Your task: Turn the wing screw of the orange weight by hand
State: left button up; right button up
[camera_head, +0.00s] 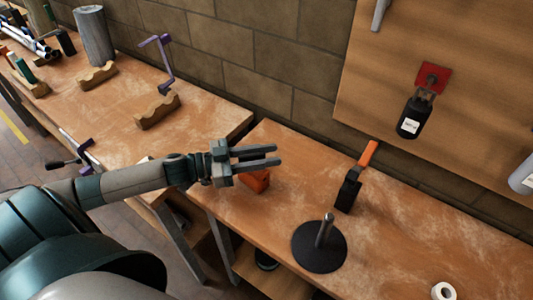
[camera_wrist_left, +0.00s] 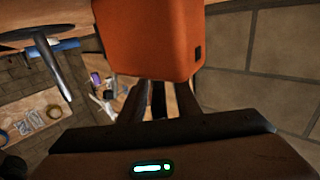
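The orange weight (camera_head: 257,182) is a small block on the near workbench, partly hidden under my left gripper in the head view. In the left wrist view the orange weight (camera_wrist_left: 150,38) is large at the top, with a small dark slot on its right side. I cannot make out its wing screw in either view. My left gripper (camera_head: 277,155) is just above the weight in the head view, its two fingers pointing right with an empty gap between them. In the wrist view its fingers (camera_wrist_left: 158,100) show below the block; I cannot tell if they touch it. My right gripper is not in view.
On the bench stand a black tool with an orange handle (camera_head: 358,175) and a black disc with an upright post (camera_head: 319,246). A white roll (camera_head: 444,291) lies at lower right. A brick wall (camera_head: 275,62) runs behind.

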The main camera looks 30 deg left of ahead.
pick_arm(q)
jog(key=shift+c, duration=0.3)
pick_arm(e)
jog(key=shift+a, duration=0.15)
pick_arm(q)
grip_shut()
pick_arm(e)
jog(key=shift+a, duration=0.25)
pick_arm(q)
jog(key=shift+m, duration=0.3)
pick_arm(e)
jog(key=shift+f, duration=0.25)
